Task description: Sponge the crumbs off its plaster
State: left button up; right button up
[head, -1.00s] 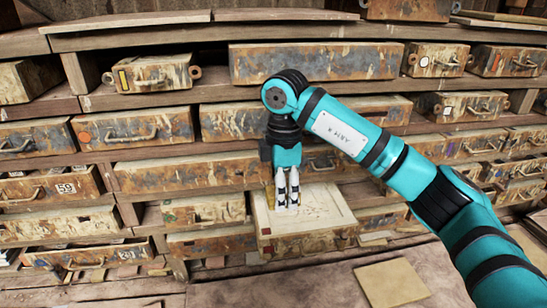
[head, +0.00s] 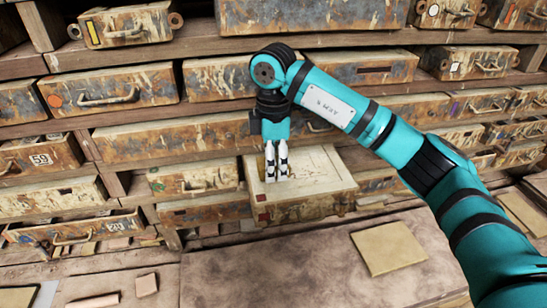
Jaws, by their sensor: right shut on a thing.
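A drawer-like mould case (head: 305,209) sticks out of the rack, with a pale plaster face (head: 318,170) on top. Faint lines and small dark specks show on the plaster; I cannot tell which are crumbs. My right gripper (head: 277,176) points down over the left part of the plaster, its fingertips at or just above the surface. It is shut on a small yellowish thing, probably the sponge (head: 268,168), mostly hidden behind the fingers. My left gripper is out of view.
Rusty drawers (head: 120,86) fill the rack behind and on both sides. A tan square tile (head: 388,248) lies on the bench (head: 270,270) in front. Small pinkish pieces (head: 146,284) lie at the lower left. The bench middle is clear.

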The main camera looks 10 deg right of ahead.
jog(key=shift+s, duration=0.15)
jog(key=shift+f+b, duration=0.3)
jog(key=shift+f, duration=0.1)
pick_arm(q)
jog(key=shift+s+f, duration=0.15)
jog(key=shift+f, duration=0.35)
pick_arm(e)
jog(key=shift+f, duration=0.2)
pick_arm(q)
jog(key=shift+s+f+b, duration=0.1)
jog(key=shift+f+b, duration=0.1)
jog(key=shift+b, duration=0.1)
pick_arm(e)
jog(key=shift+f, duration=0.2)
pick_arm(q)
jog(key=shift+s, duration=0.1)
